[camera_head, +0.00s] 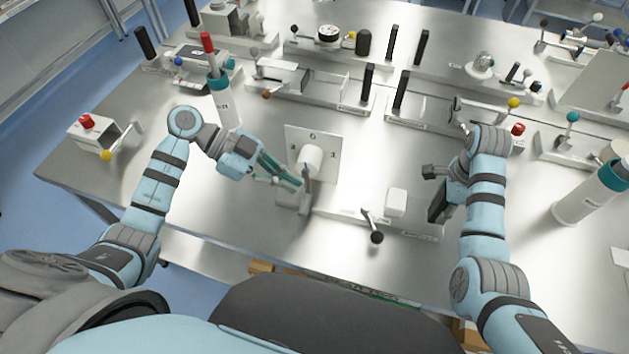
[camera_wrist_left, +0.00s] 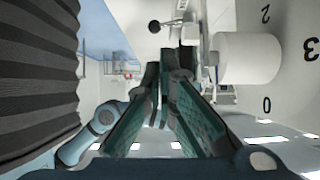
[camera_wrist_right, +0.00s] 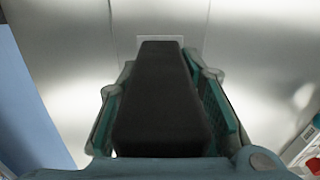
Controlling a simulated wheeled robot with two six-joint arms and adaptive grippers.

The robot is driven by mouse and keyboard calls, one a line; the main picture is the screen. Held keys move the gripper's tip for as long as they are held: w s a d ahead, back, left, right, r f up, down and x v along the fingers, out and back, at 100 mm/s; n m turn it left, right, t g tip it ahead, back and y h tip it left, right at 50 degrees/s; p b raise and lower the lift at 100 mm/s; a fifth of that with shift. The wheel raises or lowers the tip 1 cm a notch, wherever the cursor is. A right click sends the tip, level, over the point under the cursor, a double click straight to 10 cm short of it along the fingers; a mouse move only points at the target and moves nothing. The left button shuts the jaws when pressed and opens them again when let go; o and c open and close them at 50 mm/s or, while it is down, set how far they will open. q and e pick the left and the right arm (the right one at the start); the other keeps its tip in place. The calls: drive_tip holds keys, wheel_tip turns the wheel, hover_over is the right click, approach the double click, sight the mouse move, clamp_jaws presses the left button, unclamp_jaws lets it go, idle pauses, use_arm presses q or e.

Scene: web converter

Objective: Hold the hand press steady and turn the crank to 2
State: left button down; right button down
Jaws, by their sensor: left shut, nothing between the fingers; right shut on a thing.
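The hand press has a numbered dial plate (camera_head: 328,145) with a white hub (camera_head: 312,160) in front. A grey crank arm (camera_head: 305,187) hangs down from the hub in the head view. In the left wrist view, 0, 2 and 3 are readable on the plate (camera_wrist_left: 283,80) beside the hub (camera_wrist_left: 247,58). My left gripper (camera_head: 296,183) is shut and empty, close to the crank; I cannot tell whether it touches. My right gripper (camera_head: 436,212) is shut on an upright black handle (camera_wrist_right: 160,100) at the right end of the press base (camera_head: 340,216).
A lever with a black knob (camera_head: 376,237) and a white block (camera_head: 396,202) are on the press base. A white bottle with a teal band (camera_head: 226,105) stands behind my left arm. Another bottle (camera_head: 585,200) stands at right. Several fixtures fill the back of the metal table.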

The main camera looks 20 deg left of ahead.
use_arm(q)
hover_over(301, 209)
drive_tip(key=d, duration=0.4)
wheel_tip(301, 209, down, 4)
use_arm(e)
drive_tip(key=shift+s+f, duration=0.15)
drive_tip(key=shift+f, duration=0.1)
use_arm(q)
drive_tip(key=shift+w+a+f, duration=0.1)
drive_tip(key=shift+a+f, duration=1.3)
drive_tip(key=shift+a, duration=0.1)
drive_tip(key=shift+a+f, duration=0.3)
drive_tip(key=shift+a, duration=0.25)
drive_tip(key=a+r, duration=0.5)
drive_tip(key=r, duration=0.3)
drive_tip(key=shift+s+r, duration=0.25)
drive_tip(key=shift+s, duration=0.05)
use_arm(e)
drive_tip(key=shift+r, duration=0.1)
